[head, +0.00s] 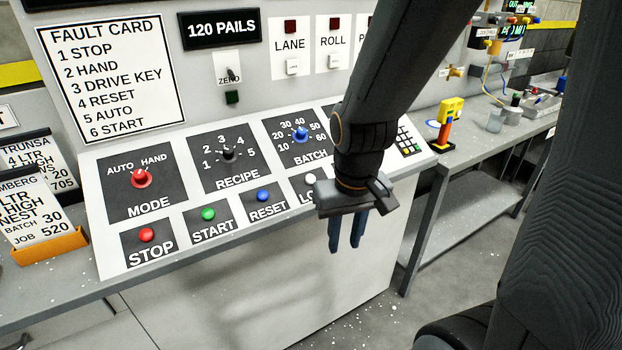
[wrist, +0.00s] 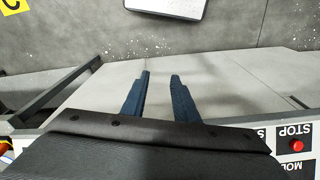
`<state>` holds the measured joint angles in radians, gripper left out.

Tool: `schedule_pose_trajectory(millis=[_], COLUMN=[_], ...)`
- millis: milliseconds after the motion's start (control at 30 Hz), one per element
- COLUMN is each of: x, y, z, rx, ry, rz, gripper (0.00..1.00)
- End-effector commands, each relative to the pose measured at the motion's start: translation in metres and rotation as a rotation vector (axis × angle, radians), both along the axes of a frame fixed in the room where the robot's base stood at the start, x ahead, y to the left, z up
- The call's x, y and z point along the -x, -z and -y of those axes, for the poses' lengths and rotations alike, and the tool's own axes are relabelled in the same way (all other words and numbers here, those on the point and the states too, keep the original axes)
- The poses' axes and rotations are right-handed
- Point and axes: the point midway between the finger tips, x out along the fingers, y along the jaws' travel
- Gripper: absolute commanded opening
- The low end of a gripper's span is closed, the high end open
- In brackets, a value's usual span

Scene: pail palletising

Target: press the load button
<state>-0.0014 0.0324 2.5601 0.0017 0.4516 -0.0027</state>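The load button (head: 310,179) is a small white round button on the sloped console panel, right of the blue reset button (head: 262,195). Its label is partly hidden behind my gripper, with only the first letters showing. My gripper (head: 346,247) hangs fingers down, to the right of the load button and over the console's front edge. Its two blue fingers stand apart with nothing between them, as the wrist view also shows (wrist: 160,78). The load button is not seen in the wrist view.
The panel (head: 105,230) also carries the red stop button (head: 146,235), green start button (head: 208,214), and mode (head: 141,178), recipe (head: 229,155) and batch (head: 300,134) knobs. A keypad (head: 406,141) lies right of my arm. A grey bench (head: 470,155) stands at right. Floor in front is clear.

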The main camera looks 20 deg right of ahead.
Motion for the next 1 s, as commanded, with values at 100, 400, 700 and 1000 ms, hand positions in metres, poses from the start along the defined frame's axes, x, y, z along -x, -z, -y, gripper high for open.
schedule_pose_trajectory(millis=[100,400,700,1000], x=[0.0,-0.0001,0.0,0.0], y=[0.0,0.0,0.0,0.0], z=[0.0,0.0,0.0,0.0], rx=[0.0,0.0,0.0,0.0], ry=[0.0,0.0,0.0,0.0], rz=[0.0,0.0,0.0,0.0], gripper=[0.06,0.0,0.0,0.0])
